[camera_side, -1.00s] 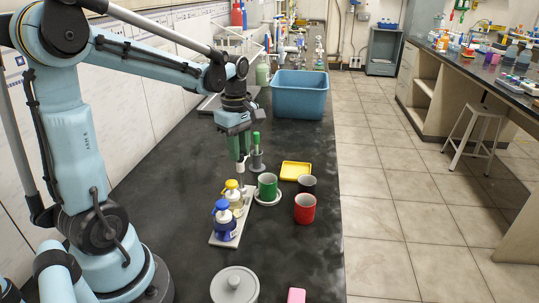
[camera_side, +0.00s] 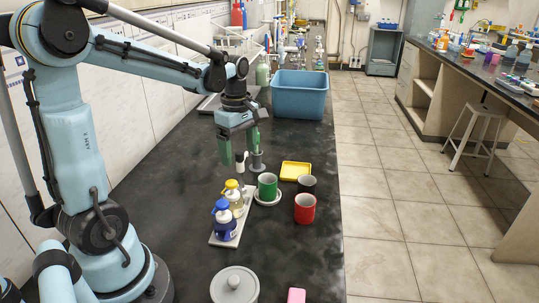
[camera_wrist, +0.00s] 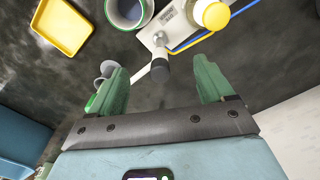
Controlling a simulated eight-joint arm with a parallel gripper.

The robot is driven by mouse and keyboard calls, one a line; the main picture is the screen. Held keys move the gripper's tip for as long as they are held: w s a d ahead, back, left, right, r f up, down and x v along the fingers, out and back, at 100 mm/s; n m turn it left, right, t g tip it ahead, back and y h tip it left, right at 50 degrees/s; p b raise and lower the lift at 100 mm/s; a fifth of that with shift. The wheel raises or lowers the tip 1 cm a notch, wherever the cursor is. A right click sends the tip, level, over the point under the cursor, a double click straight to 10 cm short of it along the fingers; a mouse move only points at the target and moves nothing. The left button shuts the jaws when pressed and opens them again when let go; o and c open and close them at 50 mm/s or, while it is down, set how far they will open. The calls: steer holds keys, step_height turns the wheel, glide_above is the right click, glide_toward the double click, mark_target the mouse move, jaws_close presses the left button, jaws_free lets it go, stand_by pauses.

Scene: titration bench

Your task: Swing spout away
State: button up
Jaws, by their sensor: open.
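In the wrist view the black tip (camera_wrist: 160,70) lies between my fingertips in the picture, with no visible contact. My gripper (camera_side: 241,156) is open, its green fingers apart and pointing down around the top of the post. It is empty; the wrist view shows both fingers (camera_wrist: 160,66). A bottle with a yellow top (camera_side: 232,198) and a bottle with a blue top (camera_side: 224,221) stand on the plate.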

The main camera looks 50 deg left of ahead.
steer(key=shift+r, duration=3.5)
steer(key=s+d+f+m+t, duration=0.2)
steer(key=d+m+t, duration=0.1)
steer(key=d+m, duration=0.4)
steer(key=s+d+f+m+t, duration=0.2)
steer(key=d+m, duration=0.5)
steer(key=m, duration=0.7)
steer(key=shift+d+f+t, duration=0.2)
steer(key=shift+f+t, duration=0.25)
steer(key=shift+t, duration=0.65)
